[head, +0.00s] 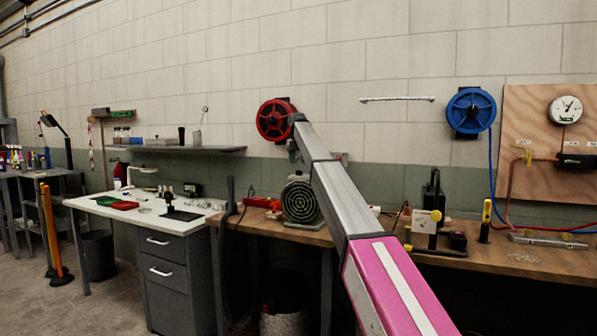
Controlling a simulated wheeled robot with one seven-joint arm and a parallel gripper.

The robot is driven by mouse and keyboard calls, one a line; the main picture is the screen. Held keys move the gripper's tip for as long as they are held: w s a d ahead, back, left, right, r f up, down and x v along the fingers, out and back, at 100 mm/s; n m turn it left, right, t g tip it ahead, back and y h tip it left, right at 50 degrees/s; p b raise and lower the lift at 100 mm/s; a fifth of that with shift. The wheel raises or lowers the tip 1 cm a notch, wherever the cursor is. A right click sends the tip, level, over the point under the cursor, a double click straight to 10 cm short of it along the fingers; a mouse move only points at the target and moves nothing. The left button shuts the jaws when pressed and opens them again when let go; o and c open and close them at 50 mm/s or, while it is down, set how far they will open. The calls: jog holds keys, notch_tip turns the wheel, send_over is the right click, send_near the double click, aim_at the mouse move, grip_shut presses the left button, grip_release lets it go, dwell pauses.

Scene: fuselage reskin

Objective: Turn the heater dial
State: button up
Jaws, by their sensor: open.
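I cannot pick out a heater dial for certain in the head view. A small device with a cream square face (424,221) and a black stand is on the same bench, right of my arm. My pink and grey arm reaches up from the bottom right, and its far end bends down in front of the wall near the red reel. My gripper cannot be made out there.
The wooden bench (480,262) runs along the wall with tools and cables. A red reel (276,120), a blue reel (470,110) and a round gauge (565,110) are on the wall. A white-topped desk (146,218) stands left, with clear floor before it.

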aim_at(299, 172)
notch_tip(299, 172, down, 5)
jog(key=shift+r, duration=0.1)
jog(key=c, duration=0.9)
jog(key=shift+c, duration=0.2)
jog(key=n, duration=0.4)
jog(key=shift+n, duration=0.3)
jog(key=o, duration=0.9)
